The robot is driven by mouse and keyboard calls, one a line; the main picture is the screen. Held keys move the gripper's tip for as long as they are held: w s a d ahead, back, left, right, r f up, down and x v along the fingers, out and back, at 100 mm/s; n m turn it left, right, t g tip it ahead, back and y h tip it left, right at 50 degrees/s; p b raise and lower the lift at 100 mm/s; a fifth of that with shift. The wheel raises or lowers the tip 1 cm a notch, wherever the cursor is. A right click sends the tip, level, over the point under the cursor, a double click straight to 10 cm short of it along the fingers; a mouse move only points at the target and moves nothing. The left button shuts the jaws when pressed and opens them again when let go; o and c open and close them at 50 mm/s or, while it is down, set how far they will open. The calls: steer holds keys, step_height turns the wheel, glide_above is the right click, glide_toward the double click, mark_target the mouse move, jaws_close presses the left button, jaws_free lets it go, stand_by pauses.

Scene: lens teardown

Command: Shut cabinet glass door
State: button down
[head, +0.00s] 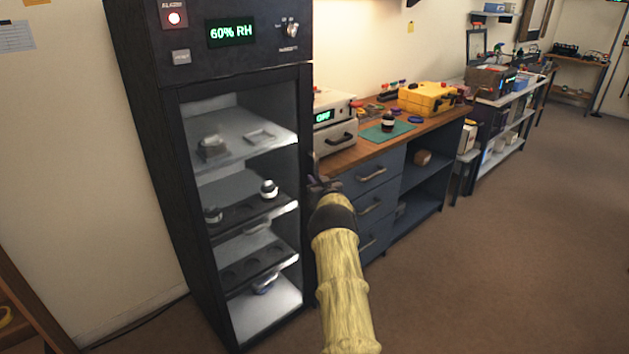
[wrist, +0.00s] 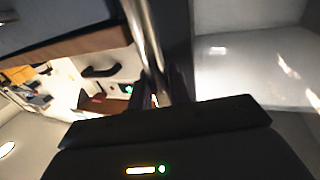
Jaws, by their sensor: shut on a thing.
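The tall black cabinet (head: 140,110) stands at the left of the head view, its shelves visible through the front. The glass door (head: 240,190) appears to lie at or close to the cabinet front; I cannot tell whether it is fully shut. My gripper (head: 322,184) is at the cabinet's right front edge, shut on the door handle. The handle (wrist: 145,35) is a shiny metal bar running into the jaws in the wrist view, beside the dark door frame (wrist: 180,40). The fingertips are mostly hidden behind my wrist.
White and dark shelves in the cabinet hold several lens parts. A blue workbench (head: 365,185) with drawers stands just right, carrying a grey instrument (head: 335,135), a green mat (head: 388,132) and a yellow case (head: 428,98). The brown floor (head: 480,270) at right is clear.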

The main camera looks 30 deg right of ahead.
steer(key=shift+w+a+r, duration=0.15)
steer(key=shift+w+r, duration=0.1)
steer(key=shift+r, duration=0.15)
steer(key=c, duration=1.6)
jaws_free()
steer(key=shift+o, duration=1.2)
steer(key=shift+w+f, duration=0.1)
steer(key=shift+f, duration=0.2)
steer(key=shift+s, duration=0.2)
steer(key=s+a, duration=0.2)
steer(key=s, duration=1.5)
steer(key=shift+a, duration=0.15)
